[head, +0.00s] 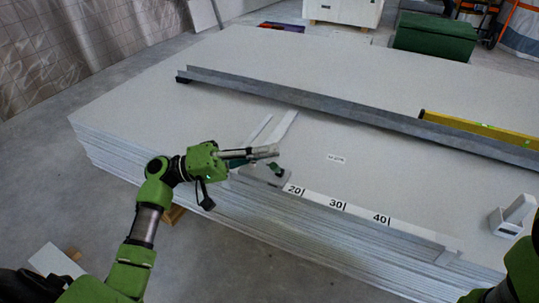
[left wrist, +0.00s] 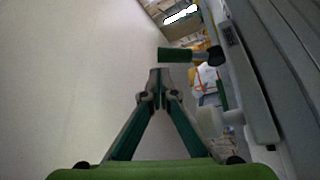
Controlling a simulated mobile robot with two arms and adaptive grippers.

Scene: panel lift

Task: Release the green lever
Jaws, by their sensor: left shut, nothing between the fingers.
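The green lever (head: 276,168) sits on a grey block at the left end of a white measuring rail (head: 365,213) along the near edge of the panel stack. In the left wrist view the lever (left wrist: 175,55) shows as a short green bar with a dark round end, just beyond the fingertips. My left gripper (head: 268,152) is shut and empty. It appears close to the lever, with a small gap in the wrist view (left wrist: 160,76). Its arm comes in from the left. My right gripper is out of view; only part of that arm shows at lower right.
A large stack of white panels (head: 200,110) fills the middle. A long grey metal bar (head: 330,104) and a yellow level (head: 470,127) lie across it. A white handled tool (head: 513,215) stands at the right. A green box (head: 435,37) is on the floor behind.

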